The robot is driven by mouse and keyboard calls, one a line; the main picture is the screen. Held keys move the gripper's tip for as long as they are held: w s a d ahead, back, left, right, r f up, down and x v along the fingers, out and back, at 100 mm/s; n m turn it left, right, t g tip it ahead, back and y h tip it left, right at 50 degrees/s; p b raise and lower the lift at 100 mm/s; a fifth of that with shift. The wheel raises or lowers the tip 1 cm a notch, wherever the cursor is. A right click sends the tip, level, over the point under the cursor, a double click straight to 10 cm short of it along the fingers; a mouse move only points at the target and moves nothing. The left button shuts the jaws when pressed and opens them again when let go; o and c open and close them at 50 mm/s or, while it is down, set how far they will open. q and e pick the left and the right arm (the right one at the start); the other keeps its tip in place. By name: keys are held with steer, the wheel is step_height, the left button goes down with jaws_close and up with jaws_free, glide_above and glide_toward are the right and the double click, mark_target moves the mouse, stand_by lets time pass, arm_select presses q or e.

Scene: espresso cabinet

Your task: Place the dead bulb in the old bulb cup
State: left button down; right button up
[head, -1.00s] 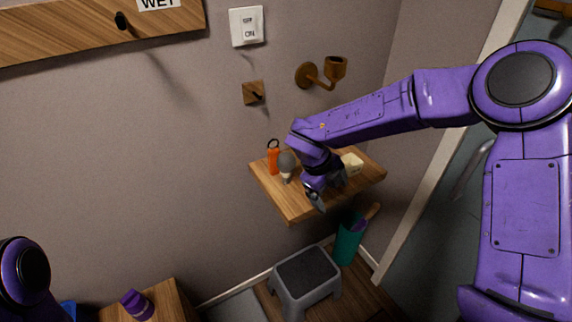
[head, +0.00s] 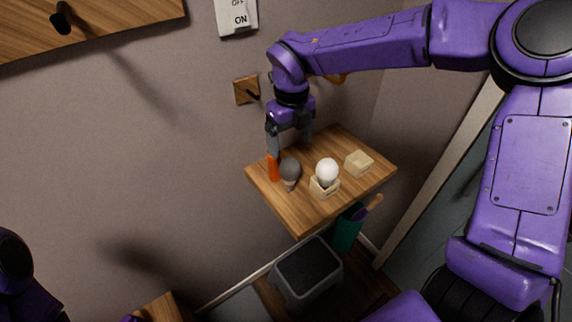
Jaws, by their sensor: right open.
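A dark grey bulb (head: 290,168), which looks like the dead one, stands on the left part of the small wooden shelf (head: 304,214). A white bulb (head: 326,171) sits in a cream holder (head: 324,190) to its right. A second cream block or cup (head: 359,163) stands further right with no bulb in it; I cannot read any label on either. My right gripper (head: 290,146) is open and points down over the shelf's back left, just above and behind the grey bulb. One finger overlaps the top of an orange item (head: 273,168); contact is unclear. My left gripper is out of view.
A switch plate (head: 237,16) is higher on the wall. The shelf's front edge is clear.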

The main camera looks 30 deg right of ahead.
mark_target(290, 160)
steer(key=f, duration=0.2)
steer(key=f+p, duration=0.1)
steer(key=f, duration=0.2)
steer(key=s+f+p, duration=0.1)
steer(key=f, duration=0.2)
steer(key=shift+a, duration=0.3)
steer(key=shift+f, duration=0.4)
steer(key=c, duration=1.2)
